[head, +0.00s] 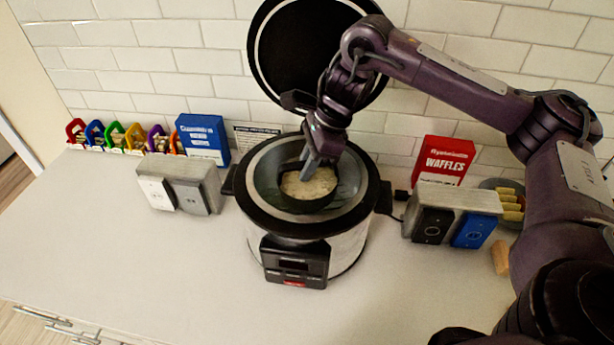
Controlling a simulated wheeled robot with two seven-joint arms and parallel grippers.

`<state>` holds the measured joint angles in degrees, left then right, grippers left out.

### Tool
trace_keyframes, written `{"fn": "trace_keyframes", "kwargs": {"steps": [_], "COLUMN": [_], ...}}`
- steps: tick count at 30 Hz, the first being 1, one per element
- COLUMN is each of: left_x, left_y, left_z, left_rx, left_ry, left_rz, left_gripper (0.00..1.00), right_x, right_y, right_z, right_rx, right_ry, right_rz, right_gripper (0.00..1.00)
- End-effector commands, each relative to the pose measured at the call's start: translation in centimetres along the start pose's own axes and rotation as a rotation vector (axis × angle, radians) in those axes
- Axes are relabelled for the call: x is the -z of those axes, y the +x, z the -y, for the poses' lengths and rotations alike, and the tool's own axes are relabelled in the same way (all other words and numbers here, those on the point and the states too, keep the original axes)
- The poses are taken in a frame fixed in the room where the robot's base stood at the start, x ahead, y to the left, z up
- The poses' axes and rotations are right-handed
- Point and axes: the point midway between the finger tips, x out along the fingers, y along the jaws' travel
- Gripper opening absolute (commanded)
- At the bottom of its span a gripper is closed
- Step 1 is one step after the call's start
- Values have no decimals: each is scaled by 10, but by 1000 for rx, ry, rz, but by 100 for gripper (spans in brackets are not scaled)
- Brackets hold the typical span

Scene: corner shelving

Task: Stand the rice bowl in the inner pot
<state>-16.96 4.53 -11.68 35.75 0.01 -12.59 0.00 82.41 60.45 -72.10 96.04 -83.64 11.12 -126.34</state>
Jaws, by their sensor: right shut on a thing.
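The rice bowl (305,207) is dark and round, filled with white rice. It is inside the grey inner pot (349,187) of the cooker (346,248), whose round black lid (285,50) stands open against the wall. My right gripper (309,171) reaches down from above and is shut on the bowl at its far rim. The fingers hide part of that rim. The bowl looks about level, but I cannot tell whether its base touches the pot's floor. My left gripper is out of view.
Left of the cooker stand a grey block with two switch-like panels (183,182), a blue box (203,138) and a colourful rack (120,137). To the right are a red waffles box (443,160) and another panelled block (452,215). The front-left counter (150,265) is clear.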

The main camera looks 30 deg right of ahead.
Motion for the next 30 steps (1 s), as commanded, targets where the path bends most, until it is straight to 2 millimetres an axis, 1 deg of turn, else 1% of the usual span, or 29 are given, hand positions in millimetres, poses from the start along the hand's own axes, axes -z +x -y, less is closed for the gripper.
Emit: {"fn": "trace_keyframes", "kwargs": {"steps": [1, 3, 6, 14, 15, 20, 27, 30], "left_x": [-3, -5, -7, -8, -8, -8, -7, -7], "left_y": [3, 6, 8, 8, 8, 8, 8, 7], "left_z": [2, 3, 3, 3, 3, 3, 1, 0], "left_rx": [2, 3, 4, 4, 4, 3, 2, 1], "left_ry": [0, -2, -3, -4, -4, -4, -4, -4], "left_rz": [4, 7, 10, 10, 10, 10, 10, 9], "left_gripper": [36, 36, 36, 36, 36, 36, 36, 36], "right_x": [3, 6, 10, 10, 11, 11, 11, 11], "right_y": [8, 17, 24, 26, 27, 27, 27, 24], "right_z": [0, 0, 0, 0, 0, 0, 0, 0], "right_rx": [-2, -3, -2, 1, -2, -2, -1, 0], "right_ry": [1, 1, 2, 0, 1, 1, 1, 0], "right_rz": [1, 1, 1, 1, -1, -1, -1, -1], "right_gripper": [0, 0, 0, 0, 17, 38, 38, 38]}}
